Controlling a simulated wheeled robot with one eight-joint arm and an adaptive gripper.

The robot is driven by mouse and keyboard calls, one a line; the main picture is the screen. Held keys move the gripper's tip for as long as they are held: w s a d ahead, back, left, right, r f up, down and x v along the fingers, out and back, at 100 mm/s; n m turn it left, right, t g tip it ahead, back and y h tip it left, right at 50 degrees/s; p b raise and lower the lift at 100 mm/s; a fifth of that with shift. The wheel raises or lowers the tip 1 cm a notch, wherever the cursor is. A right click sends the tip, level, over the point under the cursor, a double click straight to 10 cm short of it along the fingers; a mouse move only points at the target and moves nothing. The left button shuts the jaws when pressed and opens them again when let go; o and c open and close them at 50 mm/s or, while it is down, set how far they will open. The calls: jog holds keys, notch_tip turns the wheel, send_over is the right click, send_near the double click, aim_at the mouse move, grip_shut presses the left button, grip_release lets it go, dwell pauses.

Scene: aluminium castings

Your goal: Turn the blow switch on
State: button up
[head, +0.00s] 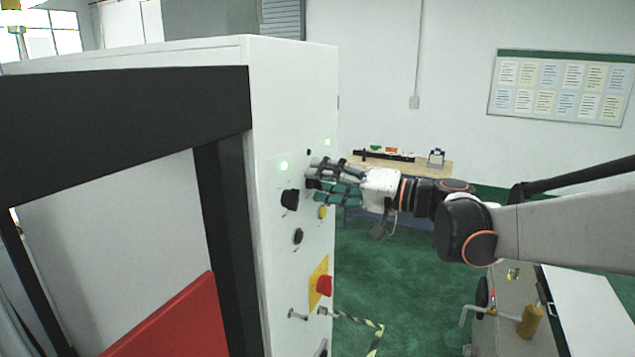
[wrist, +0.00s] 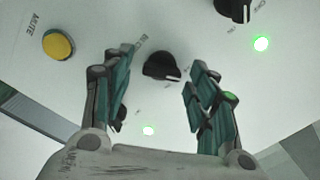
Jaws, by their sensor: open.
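A black rotary switch (wrist: 161,65) sits on the white control panel, between my two fingers in the wrist view. Its white mark points to the lower right in that view. My gripper (head: 314,184) is open, close in front of the panel, with fingers on both sides of the switch. I cannot tell if they touch it.
Another black switch (head: 290,199) and a lower one (head: 298,236) are near my fingers. A yellow button (head: 323,212), marked MUTE in the wrist view, and a red emergency button (head: 324,285) are on the panel. A wooden table (head: 432,165) stands behind.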

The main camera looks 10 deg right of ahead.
jog(key=c, duration=1.1)
jog(key=shift+o, duration=0.2)
jog(key=shift+m, duration=0.3)
jog(key=m+b, duration=0.1)
jog(key=m, duration=0.2)
jog(key=m+b, duration=0.1)
jog(key=m, duration=0.3)
jog(key=m+b, duration=0.1)
jog(key=m, duration=0.3)
jog(key=shift+f+b, duration=0.3)
jog(key=shift+b, duration=0.1)
jog(key=shift+m, duration=0.3)
